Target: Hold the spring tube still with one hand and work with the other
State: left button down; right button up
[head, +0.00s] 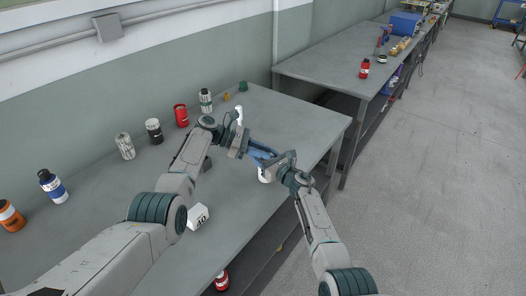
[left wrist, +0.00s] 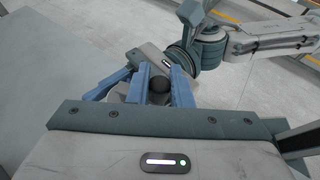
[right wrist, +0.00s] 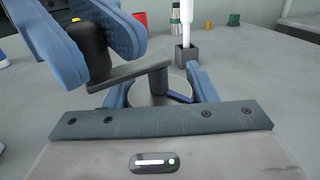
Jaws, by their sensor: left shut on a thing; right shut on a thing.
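The spring tube (right wrist: 160,82) stands upright on the bench, with a round top and a grey crank arm (right wrist: 125,76) across it. In the head view its pale body (head: 264,176) shows partly below my grippers. My right gripper (head: 272,166) is shut around the tube, one blue finger on each side in the right wrist view. My left gripper (head: 262,153) is shut on the crank's dark knob (left wrist: 157,84), which is black with a yellow top in the right wrist view (right wrist: 88,40). The fingers hide most of the knob and tube in the head view.
A white stick (right wrist: 187,12) stands in a dark block (right wrist: 186,54) just behind. A white box (head: 198,217) lies near the bench's front edge. A red can (head: 181,115), a black can (head: 153,131) and other cans line the wall side. The bench's right end is clear.

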pick_arm(q)
jog(key=shift+f, duration=0.1)
jog(key=c, duration=1.3)
grip_release()
jog(key=shift+a, duration=0.15)
jog(key=v, duration=1.2)
